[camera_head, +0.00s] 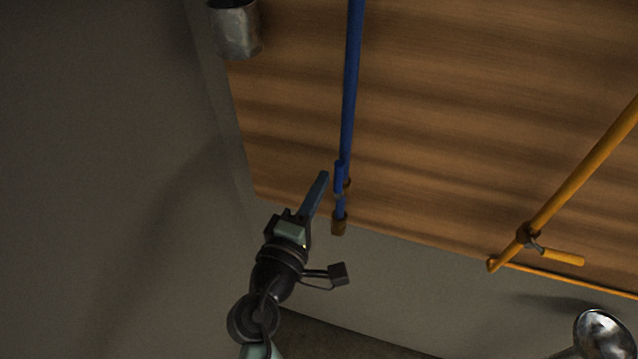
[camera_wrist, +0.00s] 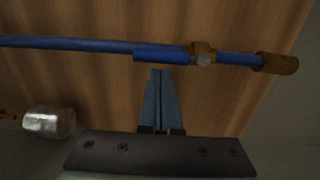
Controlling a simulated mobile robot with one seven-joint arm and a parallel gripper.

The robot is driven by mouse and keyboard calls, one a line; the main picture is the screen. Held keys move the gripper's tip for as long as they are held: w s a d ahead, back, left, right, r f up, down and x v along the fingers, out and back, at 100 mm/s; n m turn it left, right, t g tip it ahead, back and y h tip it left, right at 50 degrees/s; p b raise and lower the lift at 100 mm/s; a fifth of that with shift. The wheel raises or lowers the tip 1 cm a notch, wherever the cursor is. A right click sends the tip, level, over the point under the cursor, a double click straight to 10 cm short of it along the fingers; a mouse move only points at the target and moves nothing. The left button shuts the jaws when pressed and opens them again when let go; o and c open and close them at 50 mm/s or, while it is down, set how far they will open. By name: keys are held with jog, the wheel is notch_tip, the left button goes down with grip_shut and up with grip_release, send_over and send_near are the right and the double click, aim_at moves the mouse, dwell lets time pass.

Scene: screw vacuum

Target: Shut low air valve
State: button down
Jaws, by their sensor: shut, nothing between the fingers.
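A blue pipe (camera_head: 352,80) runs along a wood-grained panel to a brown end cap (camera_head: 339,225). Near that end sits a valve with a blue handle (camera_head: 340,176); the handle lies along the pipe. In the wrist view the handle (camera_wrist: 161,54) meets a brown valve body (camera_wrist: 203,47), with the end cap (camera_wrist: 277,63) to the right. My gripper (camera_head: 323,175) is shut and empty, its fingertips just left of the handle. In the wrist view my fingertips (camera_wrist: 160,73) are just below the handle; I cannot tell whether they touch it.
An orange pipe (camera_head: 585,165) stands to the right, with a valve whose orange handle (camera_head: 563,257) sticks out sideways. A metal cup-like fitting (camera_head: 236,30) is at the upper left, and a shiny round metal part (camera_head: 602,335) at the lower right. A grey wall (camera_head: 100,150) fills the left.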

jog(key=shift+s+d+r+m+b, duration=0.15)
jog(key=shift+d+m+b, duration=0.25)
jog(key=shift+m+b, duration=0.35)
jog(key=shift+s+d+m+b, duration=0.2)
jog(key=shift+d+m+b, duration=0.3)
jog(key=shift+m+b, duration=0.4)
jog(key=s+d+f+m+y+b, duration=0.1)
jog(key=d+f+m+b, duration=0.2)
jog(key=m+b, duration=0.8)
jog(key=d+m, duration=0.2)
jog(key=shift+s+d+f, duration=0.35)
jog(key=shift+s+d, duration=0.05)
